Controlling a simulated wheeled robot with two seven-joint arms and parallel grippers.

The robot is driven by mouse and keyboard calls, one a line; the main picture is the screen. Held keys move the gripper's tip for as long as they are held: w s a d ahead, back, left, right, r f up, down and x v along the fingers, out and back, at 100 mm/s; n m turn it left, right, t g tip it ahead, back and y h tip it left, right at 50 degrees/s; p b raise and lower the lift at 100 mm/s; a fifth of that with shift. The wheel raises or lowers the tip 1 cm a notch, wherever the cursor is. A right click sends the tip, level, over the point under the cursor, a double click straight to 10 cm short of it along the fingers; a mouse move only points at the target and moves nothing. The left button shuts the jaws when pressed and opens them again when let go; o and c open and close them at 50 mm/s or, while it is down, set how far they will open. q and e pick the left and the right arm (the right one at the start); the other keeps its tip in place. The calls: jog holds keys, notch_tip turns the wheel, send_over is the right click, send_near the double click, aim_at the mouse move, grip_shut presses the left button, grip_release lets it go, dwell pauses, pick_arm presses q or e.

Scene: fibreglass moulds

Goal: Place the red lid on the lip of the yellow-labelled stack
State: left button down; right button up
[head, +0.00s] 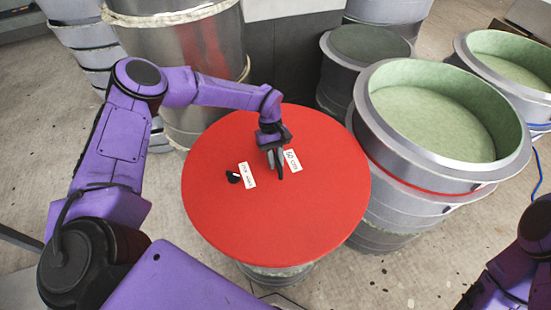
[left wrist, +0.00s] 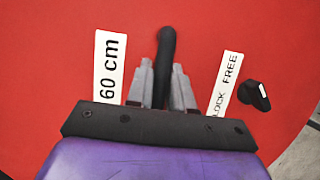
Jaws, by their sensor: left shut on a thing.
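The red lid (head: 225,215) is a wide flat disc, roughly level, in the middle of the head view. It fills most of the left wrist view (left wrist: 50,60). It bears a "60 cm" label, a "LOCK FREE" label and a small black knob (left wrist: 254,95). My left gripper (head: 277,174) is over the lid near its middle. In the left wrist view its fingers (left wrist: 163,70) are shut on the lid's black handle (left wrist: 166,42). A grey mould stack (head: 275,273) shows below the lid; contact is hidden. I see no yellow label. My right gripper is out of view.
Close at the right stands a grey stack (head: 405,205) with a red band and a green-lined open top. Another green-lined mould (head: 505,60) is behind it. A dark-topped drum (head: 365,45) and a large metal drum (head: 195,65) stand behind the lid.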

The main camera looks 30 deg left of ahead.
pick_arm(q)
jog(key=shift+f, duration=0.1)
jog(key=c, duration=0.9)
grip_release()
jog(key=shift+s, duration=0.1)
jog(key=b+v, duration=0.3)
jog(key=v, duration=0.6)
jog(key=shift+r, duration=0.4)
jog(key=shift+w+a+r, duration=0.1)
jog(key=shift+w+r, duration=0.15)
jog(key=shift+r, duration=0.15)
